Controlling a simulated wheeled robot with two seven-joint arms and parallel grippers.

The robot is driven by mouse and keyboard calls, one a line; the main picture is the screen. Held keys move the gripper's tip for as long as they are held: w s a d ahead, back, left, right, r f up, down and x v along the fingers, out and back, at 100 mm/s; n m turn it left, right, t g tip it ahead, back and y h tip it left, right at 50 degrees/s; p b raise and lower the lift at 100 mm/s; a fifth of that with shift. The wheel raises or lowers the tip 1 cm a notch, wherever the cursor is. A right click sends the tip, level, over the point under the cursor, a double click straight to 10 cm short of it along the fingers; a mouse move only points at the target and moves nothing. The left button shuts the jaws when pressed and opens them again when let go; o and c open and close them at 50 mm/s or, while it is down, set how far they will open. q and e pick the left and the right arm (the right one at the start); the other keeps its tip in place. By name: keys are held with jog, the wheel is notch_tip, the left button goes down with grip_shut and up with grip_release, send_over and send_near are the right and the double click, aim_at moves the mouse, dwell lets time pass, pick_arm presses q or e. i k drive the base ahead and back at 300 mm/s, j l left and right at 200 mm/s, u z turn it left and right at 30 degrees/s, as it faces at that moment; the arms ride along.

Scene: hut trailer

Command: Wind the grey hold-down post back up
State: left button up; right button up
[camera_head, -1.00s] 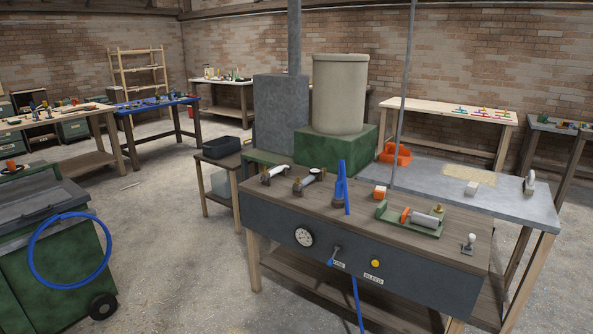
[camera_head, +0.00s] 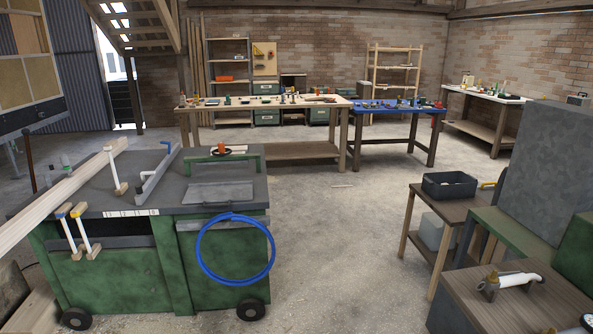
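Neither of my grippers shows in the head view. I cannot pick out a grey hold-down post for certain. A green machine cart (camera_head: 105,275) with a dark grey top stands at the left. On it are a pale upright post (camera_head: 115,172) with a wooden foot and an angled grey metal bar (camera_head: 155,178). A long pale plank (camera_head: 62,195) lies across its left side. Two pale bars (camera_head: 89,236) with wooden ends hang at its front.
A blue hose coil (camera_head: 235,283) hangs on the cart's right front. A wooden bench (camera_head: 252,103) and a blue-topped table (camera_head: 397,109) stand behind. A black bin (camera_head: 449,185) sits on a small table at right.

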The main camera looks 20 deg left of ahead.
aim_at(64, 161)
jog(key=i+j+u, duration=0.25)
jog(key=i+u, duration=0.2)
jog(key=i+j+u, duration=0.1)
jog(key=i+u, duration=0.35)
jog(key=i+l+u, duration=0.1)
jog(key=i+u, duration=0.35)
jog(key=i+l+u, duration=0.25)
jog(key=i+u, duration=0.2)
